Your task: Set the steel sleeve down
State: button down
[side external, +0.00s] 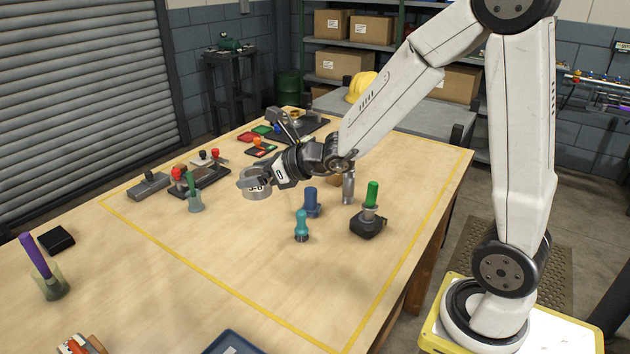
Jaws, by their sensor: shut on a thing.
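My gripper (268,180) is at the end of the arm, left of the table's middle. It is shut on a short, round grey metal piece, which I take as the steel sleeve (253,184). The sleeve appears held above the wooden table (230,260); the exact gap below it is hard to tell. The fingers are small and partly merge with the sleeve in this view.
A green-handled tool in a holder (195,193) stands left of the sleeve. Blue (312,203) and teal (301,226) pieces, a silver cylinder (348,188) and a dark block with a green handle (368,226) stand right. The front-middle table is clear.

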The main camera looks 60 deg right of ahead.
jog(key=shift+r, duration=0.25)
notch_tip(320, 180, up, 5)
jog(key=s+d+m+h, duration=0.1)
jog(key=d+m+h, duration=0.3)
jog(key=d, duration=1.4)
jog(key=s+d+m+h, duration=0.25)
jog(key=s+d, duration=0.35)
jog(key=d, duration=0.4)
jog(key=s+d+m+h, duration=0.1)
jog(key=s+d+h, duration=0.2)
jog(key=s+d, duration=0.5)
notch_tip(320, 180, down, 16)
jog(key=w+d, duration=0.2)
jog(key=shift+d+r, duration=0.15)
jog(key=shift+d, duration=0.1)
jog(key=shift+f+y, duration=0.2)
jog(key=shift+y, duration=0.05)
jog(key=shift+f, duration=3.15)
